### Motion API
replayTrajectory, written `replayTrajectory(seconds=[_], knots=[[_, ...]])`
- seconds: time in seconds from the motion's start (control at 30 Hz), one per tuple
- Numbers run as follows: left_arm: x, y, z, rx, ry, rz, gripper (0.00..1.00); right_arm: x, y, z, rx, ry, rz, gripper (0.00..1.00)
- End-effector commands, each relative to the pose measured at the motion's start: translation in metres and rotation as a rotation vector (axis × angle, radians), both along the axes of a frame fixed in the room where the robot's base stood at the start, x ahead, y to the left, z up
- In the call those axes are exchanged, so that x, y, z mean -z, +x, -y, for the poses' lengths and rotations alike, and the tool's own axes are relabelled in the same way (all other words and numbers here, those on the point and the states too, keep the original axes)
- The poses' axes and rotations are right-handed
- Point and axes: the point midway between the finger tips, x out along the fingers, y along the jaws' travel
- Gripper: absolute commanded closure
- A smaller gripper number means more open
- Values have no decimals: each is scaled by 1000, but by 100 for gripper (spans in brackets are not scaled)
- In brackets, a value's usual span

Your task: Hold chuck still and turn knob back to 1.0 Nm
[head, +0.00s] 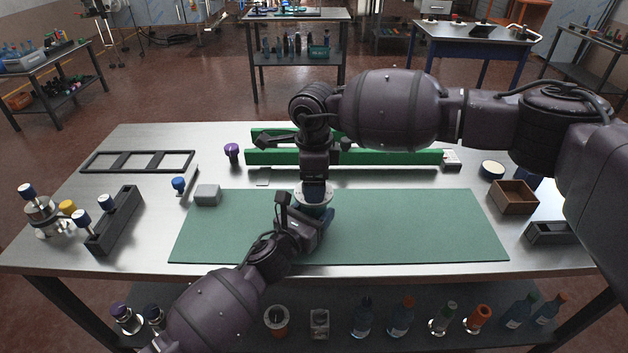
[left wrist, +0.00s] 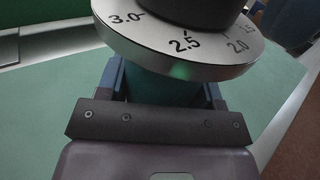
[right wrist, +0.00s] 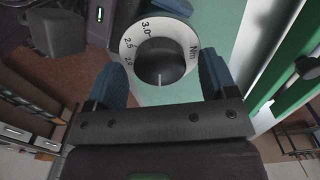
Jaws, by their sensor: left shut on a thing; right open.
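The torque chuck shows a pale dial ring (head: 313,197) in the head view, over the green mat. In the left wrist view the ring (left wrist: 180,48) reads 3.0, 2.5 and 2.0, with a dark body (left wrist: 160,90) below. My left gripper (head: 318,213) is shut on that body from the front. In the right wrist view a black knob (right wrist: 160,62) sits inside the ring; its white line points down the picture, and I cannot read the mark there. My right gripper (head: 315,184) is open above the chuck, its blue fingers either side of the knob, apart from it.
The green mat (head: 420,225) is otherwise clear. A grey block (head: 207,195) and a blue-topped knob piece (head: 179,185) lie left. A dark rack (head: 113,222) stands far left, a wooden box (head: 514,197) right. Green rails (head: 390,157) run behind my right arm.

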Motion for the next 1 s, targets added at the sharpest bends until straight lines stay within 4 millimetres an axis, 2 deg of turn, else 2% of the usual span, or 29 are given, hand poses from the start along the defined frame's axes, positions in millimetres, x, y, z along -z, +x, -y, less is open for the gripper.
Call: replayTrajectory(seconds=[0.4, 0.6, 0.8, 1.0], knots=[[1, 0, 0, -1, 1, -1, 73, -74, 1, 0, -1, 1, 5, 22], [0, 0, 0, -1, 1, -1, 73, -102, 0, 0, 0, 1, 3, 22], [1, 0, 0, -1, 1, -1, 73, -115, 0, 0, 0, 0, 1, 22], [1, 0, 0, -1, 1, -1, 73, -116, 0, 0, 0, 0, 1, 22]])
